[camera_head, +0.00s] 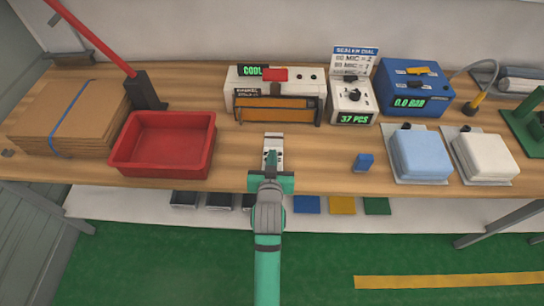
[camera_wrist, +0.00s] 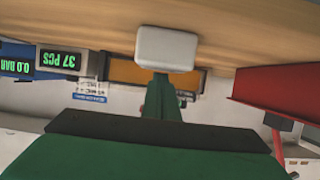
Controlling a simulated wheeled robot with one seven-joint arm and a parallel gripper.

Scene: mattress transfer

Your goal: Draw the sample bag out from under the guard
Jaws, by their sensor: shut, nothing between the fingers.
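The sealer (camera_head: 275,80) with its amber guard (camera_head: 277,109) stands at the back middle of the bench. The guard also shows upside down in the wrist view (camera_wrist: 125,71). I cannot make out the sample bag under the guard in either view. My gripper (camera_head: 272,160) is shut and empty over the bench, in front of the sealer and apart from the guard. Its green fingers show in the wrist view (camera_wrist: 162,92). A pale block (camera_wrist: 168,48) shows at their tips; I cannot tell whether it belongs to the gripper.
A red tray (camera_head: 165,145) stands left of my gripper, with cardboard (camera_head: 70,115) beyond. A sealer dial box (camera_head: 352,100) and a blue gauge box (camera_head: 413,88) stand right of the sealer. A small blue block (camera_head: 363,162) and two padded stacks (camera_head: 420,155) lie to the right.

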